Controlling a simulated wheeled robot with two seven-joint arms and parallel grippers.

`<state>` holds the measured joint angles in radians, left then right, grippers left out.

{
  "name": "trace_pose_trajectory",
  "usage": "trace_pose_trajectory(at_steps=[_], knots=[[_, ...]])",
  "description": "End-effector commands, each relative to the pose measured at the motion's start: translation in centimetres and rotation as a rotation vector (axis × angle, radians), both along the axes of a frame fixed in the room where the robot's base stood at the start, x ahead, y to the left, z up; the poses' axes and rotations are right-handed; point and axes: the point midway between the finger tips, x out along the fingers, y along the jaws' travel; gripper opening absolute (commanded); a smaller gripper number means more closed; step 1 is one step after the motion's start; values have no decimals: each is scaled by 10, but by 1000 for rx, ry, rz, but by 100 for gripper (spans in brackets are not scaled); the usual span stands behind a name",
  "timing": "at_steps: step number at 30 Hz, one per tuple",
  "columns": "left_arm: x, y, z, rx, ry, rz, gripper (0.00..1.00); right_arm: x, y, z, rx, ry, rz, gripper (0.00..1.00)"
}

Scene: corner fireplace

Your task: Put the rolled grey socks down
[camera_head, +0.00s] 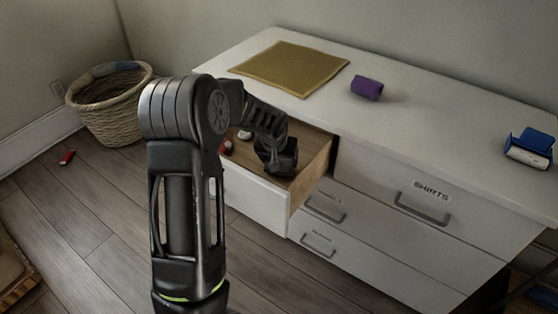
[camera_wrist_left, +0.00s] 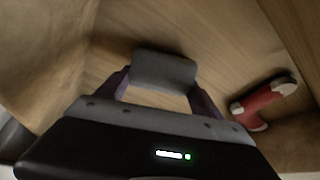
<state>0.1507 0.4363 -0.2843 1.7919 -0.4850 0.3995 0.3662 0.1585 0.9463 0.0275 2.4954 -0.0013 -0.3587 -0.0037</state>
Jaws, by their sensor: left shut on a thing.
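The rolled grey socks (camera_wrist_left: 165,70) sit between the two fingers of my left gripper (camera_wrist_left: 160,92) in the left wrist view, with the drawer's wooden inside around and behind them. My left gripper (camera_head: 280,165) is shut on them and reaches down into the open drawer (camera_head: 313,168) in the head view. There the gripper hides most of the socks. I cannot tell whether the socks touch the drawer floor. My right gripper is in neither view.
A red and white roll (camera_wrist_left: 265,102) lies in the drawer, right of the socks. On the white dresser top (camera_head: 430,110) are a tan mat (camera_head: 290,67), a purple roll (camera_head: 367,89) and a blue object (camera_head: 532,142). A wicker basket (camera_head: 112,112) and a small red item (camera_head: 67,157) are on the floor.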

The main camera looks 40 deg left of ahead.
Motion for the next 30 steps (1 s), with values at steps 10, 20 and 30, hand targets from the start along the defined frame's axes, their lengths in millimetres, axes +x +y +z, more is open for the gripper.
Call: trace_pose_trajectory(at_steps=[10, 20, 30], knots=[[0, 0, -4, 0, 0, 0, 37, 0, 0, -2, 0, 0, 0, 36], [0, 0, -5, 0, 0, 0, 98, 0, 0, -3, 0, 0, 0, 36], [0, 0, -1, 0, 0, 0, 98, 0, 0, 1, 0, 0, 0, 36]])
